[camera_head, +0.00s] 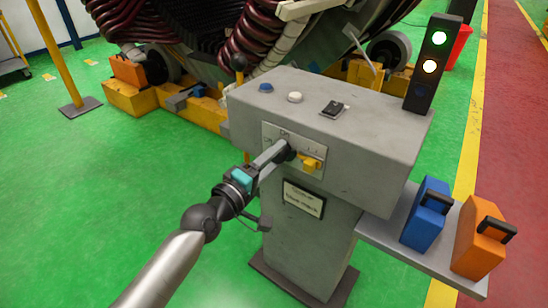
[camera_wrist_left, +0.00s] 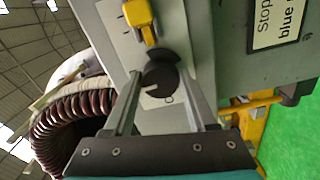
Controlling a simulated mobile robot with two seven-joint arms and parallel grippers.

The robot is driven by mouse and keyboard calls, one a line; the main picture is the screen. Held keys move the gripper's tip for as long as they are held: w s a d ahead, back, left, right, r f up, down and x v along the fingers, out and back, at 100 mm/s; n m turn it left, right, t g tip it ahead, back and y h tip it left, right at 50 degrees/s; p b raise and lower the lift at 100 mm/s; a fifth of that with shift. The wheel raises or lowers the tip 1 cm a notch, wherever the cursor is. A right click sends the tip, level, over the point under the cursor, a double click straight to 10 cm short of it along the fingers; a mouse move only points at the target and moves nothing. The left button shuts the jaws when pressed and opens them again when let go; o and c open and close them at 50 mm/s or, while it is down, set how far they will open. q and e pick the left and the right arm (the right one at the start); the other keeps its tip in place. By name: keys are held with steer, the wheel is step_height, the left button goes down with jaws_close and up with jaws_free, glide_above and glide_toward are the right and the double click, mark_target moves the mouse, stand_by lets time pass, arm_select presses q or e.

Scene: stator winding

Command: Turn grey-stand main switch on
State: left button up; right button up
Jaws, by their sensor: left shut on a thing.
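The grey stand (camera_head: 330,135) is a box on a pedestal, with a light switch plate on its front face. The main switch, a round black knob (camera_head: 291,153), is on this plate; the knob also shows in the wrist view (camera_wrist_left: 161,78), with a pale mark on it. My left gripper (camera_head: 283,154) reaches the plate from the lower left and is shut on the knob. In the wrist view its fingers (camera_wrist_left: 158,92) lie on either side of the knob. Part of the knob is hidden by the gripper in the head view. My right gripper is not in view.
A yellow handle (camera_head: 311,164) sits just right of the knob. A blue button (camera_head: 266,87), white button (camera_head: 295,97) and black rocker (camera_head: 334,108) are on top. A light tower (camera_head: 432,62) shows green and pale lights. Blue (camera_head: 426,213) and orange (camera_head: 478,238) cases stand right.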

arm_select(q)
steer(key=shift+m, duration=0.3)
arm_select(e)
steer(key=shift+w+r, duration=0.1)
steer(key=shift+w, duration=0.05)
arm_select(q)
steer(key=o, duration=1.4)
steer(key=shift+c, duration=0.2)
steer(key=shift+s+a, duration=0.35)
steer(key=shift+s, duration=0.1)
steer(key=p+v, duration=0.2)
steer(key=v, duration=1.2)
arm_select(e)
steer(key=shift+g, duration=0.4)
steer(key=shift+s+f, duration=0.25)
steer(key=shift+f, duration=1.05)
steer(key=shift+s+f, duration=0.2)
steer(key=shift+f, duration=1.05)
